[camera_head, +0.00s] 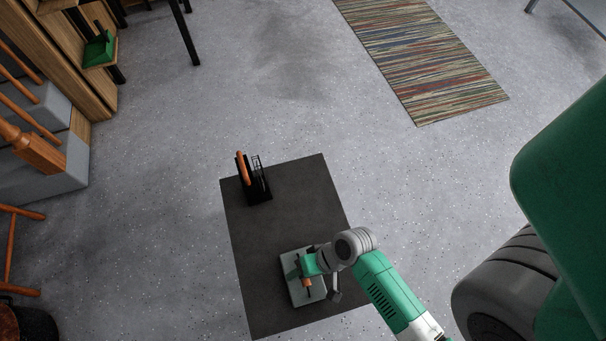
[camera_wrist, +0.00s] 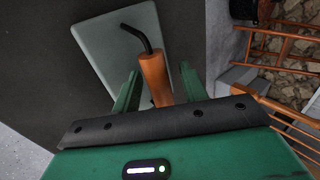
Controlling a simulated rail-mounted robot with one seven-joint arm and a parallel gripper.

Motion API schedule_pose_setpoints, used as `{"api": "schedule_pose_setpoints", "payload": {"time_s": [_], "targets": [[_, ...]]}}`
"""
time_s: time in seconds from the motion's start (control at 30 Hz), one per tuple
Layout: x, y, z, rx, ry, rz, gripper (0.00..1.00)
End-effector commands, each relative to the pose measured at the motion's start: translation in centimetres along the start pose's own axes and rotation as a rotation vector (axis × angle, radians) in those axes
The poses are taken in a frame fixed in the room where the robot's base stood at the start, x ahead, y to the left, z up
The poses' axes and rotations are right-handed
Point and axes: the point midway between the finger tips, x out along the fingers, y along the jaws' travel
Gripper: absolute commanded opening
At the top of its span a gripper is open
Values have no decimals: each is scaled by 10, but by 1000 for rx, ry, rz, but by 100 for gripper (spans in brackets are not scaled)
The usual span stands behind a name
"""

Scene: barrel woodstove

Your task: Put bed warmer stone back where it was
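The bed warmer stone (camera_head: 318,291) is a flat pale grey-green slab lying on the dark mat, near its front edge. In the wrist view the stone (camera_wrist: 107,43) has a bent black rod and a wooden handle (camera_wrist: 155,76) on its upper side. My gripper (camera_head: 307,271) is over the stone and partly hides it in the head view. In the wrist view my gripper (camera_wrist: 157,84) is open, with one green finger on each side of the wooden handle. A gap shows between the handle and each finger. The lower end of the handle is hidden by the gripper body.
A black stand with an orange handle (camera_head: 244,168) is at the mat's back left. The dark mat (camera_head: 290,215) is bare between it and the stone. A striped rug (camera_head: 420,60) lies at the back right. The speckled floor is open.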

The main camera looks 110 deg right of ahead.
Motion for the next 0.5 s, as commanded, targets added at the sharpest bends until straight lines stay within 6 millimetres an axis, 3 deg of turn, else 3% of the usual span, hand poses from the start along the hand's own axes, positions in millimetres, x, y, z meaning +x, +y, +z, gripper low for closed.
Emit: {"api": "schedule_pose_setpoints", "payload": {"time_s": [0.17,0.23,0.5], "targets": [[-2,-1,0,0,1,0,43],[-12,-3,0,1,1,0,43],[-81,-4,0,0,1,1,43]]}}
